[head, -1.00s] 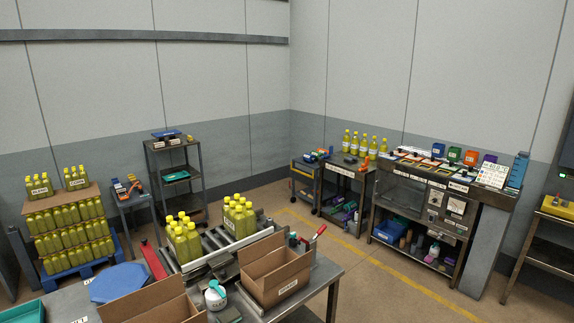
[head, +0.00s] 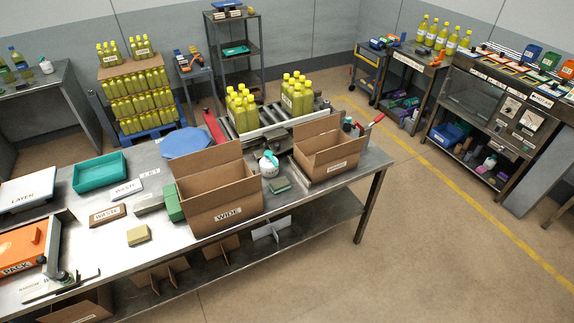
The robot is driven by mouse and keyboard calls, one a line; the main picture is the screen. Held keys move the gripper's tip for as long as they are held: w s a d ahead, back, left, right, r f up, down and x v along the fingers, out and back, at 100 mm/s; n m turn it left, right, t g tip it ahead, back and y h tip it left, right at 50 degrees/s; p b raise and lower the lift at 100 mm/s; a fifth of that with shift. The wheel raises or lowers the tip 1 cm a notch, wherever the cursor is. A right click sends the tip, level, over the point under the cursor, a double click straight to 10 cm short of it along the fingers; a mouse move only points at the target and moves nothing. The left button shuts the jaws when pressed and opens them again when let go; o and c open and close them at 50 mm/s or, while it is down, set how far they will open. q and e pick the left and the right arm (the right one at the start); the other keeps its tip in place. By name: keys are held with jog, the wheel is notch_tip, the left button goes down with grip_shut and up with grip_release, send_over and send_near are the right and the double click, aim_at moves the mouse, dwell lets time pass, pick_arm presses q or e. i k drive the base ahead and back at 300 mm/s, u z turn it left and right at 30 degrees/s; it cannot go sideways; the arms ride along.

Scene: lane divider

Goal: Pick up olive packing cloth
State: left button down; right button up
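Two small folded olive-coloured items lie on the long steel workbench. A yellowish-olive one (head: 138,235) is near the bench's front edge, left of the box marked WIDE. A darker grey-green one (head: 279,185) lies between the two open cardboard boxes, just in front of a white bottle. I cannot tell for sure which of them is the olive packing cloth. Neither of my grippers is in view.
The WIDE box (head: 216,198) and a second open box (head: 328,150) stand on the workbench (head: 170,262). A teal tray (head: 100,171), a blue octagonal item (head: 187,142) and an orange case (head: 27,245) are further left. The floor in front is clear.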

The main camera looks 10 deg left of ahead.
aim_at(280, 184)
jog(key=z, duration=0.65)
jog(key=i, duration=1.2)
jog(key=u, duration=0.05)
